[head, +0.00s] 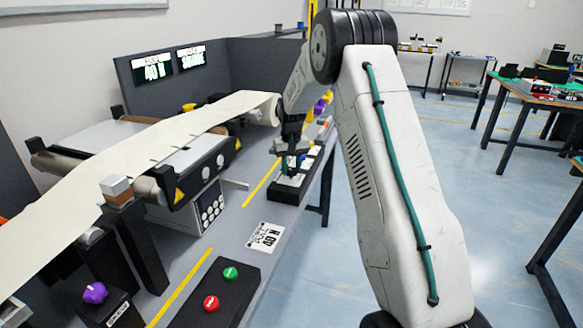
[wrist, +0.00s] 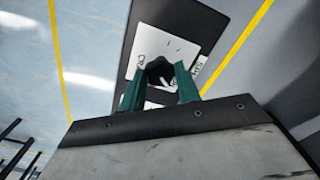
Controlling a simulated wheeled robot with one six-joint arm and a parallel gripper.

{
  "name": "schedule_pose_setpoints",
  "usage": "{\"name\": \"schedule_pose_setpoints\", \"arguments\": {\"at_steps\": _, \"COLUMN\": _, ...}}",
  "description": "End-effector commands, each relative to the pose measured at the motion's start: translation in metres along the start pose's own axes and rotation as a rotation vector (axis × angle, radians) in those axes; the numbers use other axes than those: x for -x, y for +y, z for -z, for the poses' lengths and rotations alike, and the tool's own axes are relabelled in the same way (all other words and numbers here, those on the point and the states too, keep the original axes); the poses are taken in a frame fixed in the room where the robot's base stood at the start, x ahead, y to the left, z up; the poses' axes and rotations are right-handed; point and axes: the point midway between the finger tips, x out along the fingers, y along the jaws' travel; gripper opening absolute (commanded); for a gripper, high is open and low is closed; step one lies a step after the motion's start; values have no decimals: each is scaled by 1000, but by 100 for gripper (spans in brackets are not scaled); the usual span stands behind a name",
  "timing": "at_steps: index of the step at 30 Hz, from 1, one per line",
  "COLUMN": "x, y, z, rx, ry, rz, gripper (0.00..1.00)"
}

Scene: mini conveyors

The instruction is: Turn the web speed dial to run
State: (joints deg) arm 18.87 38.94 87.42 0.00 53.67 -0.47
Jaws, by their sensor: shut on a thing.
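The web speed dial (wrist: 159,70) is a dark knob on a white label plate (wrist: 184,30) in the wrist view. My gripper (wrist: 160,84) has its two green fingers on either side of the knob and is shut on it. Lettering shows at the left and right edges of the plate, but the words are too small to read. I cannot tell which mark the dial points to. In the head view my gripper (head: 290,168) is over a dark panel (head: 285,196) on the bench, where it hides the dial.
A pale web (head: 130,155) runs over rollers on the left. A dark box with green (head: 230,273) and red (head: 211,303) buttons sits at the front of the bench. A purple knob (head: 95,293) stands left of it. Other controls lie beyond my gripper.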

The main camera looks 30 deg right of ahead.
Motion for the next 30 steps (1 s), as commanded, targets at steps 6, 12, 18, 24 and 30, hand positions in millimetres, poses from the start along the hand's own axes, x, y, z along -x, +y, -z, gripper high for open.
{"name": "schedule_pose_setpoints", "arguments": {"at_steps": 6, "x": 1, "y": 0, "z": 1, "rx": 97, "ry": 3, "rz": 1, "gripper": 10}}
{"name": "schedule_pose_setpoints", "arguments": {"at_steps": 12, "x": 1, "y": 0, "z": 1, "rx": 138, "ry": 3, "rz": 0, "gripper": 10}}
{"name": "schedule_pose_setpoints", "arguments": {"at_steps": 18, "x": 1, "y": 0, "z": 1, "rx": 147, "ry": 3, "rz": 0, "gripper": 10}}
{"name": "schedule_pose_setpoints", "arguments": {"at_steps": 24, "x": 1, "y": 0, "z": 1, "rx": 147, "ry": 3, "rz": 0, "gripper": 10}}
{"name": "schedule_pose_setpoints", "arguments": {"at_steps": 30, "x": 1, "y": 0, "z": 1, "rx": 146, "ry": 3, "rz": 0, "gripper": 54}}
